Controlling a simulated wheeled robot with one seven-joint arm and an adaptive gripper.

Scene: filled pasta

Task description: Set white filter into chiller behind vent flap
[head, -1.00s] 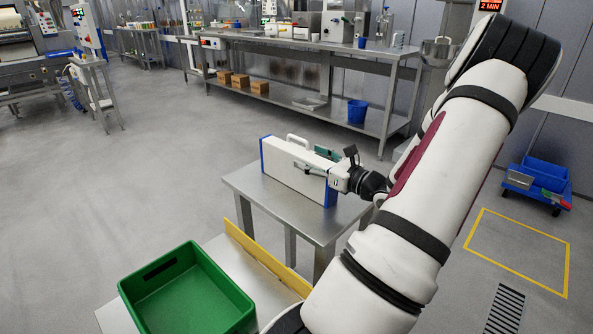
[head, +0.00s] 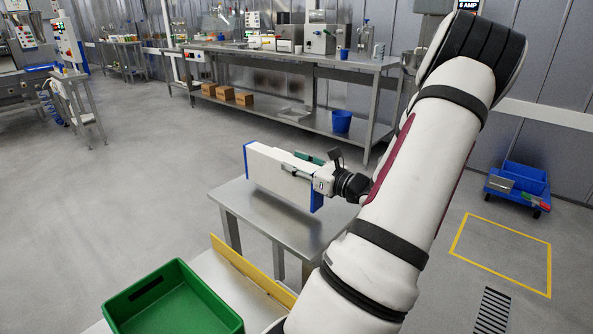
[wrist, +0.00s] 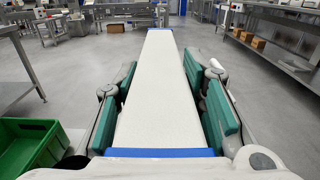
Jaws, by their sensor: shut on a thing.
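The white filter (head: 275,172) is a flat white panel with blue ends, held on edge just above the small steel table in the head view. In the wrist view the filter (wrist: 157,90) runs away from me between the green finger pads. My gripper (head: 308,168) is shut on it near its right end; its pads also show on both sides in the wrist view (wrist: 165,110). I cannot make out the chiller or its vent flap in these frames.
The small steel table (head: 265,215) is bare under the filter. A green crate (head: 215,312) stands at the front left, beside a yellow strip (head: 250,270). A long steel bench (head: 300,60) runs along the back. A blue cart (head: 518,185) stands at the right. Floor at left is open.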

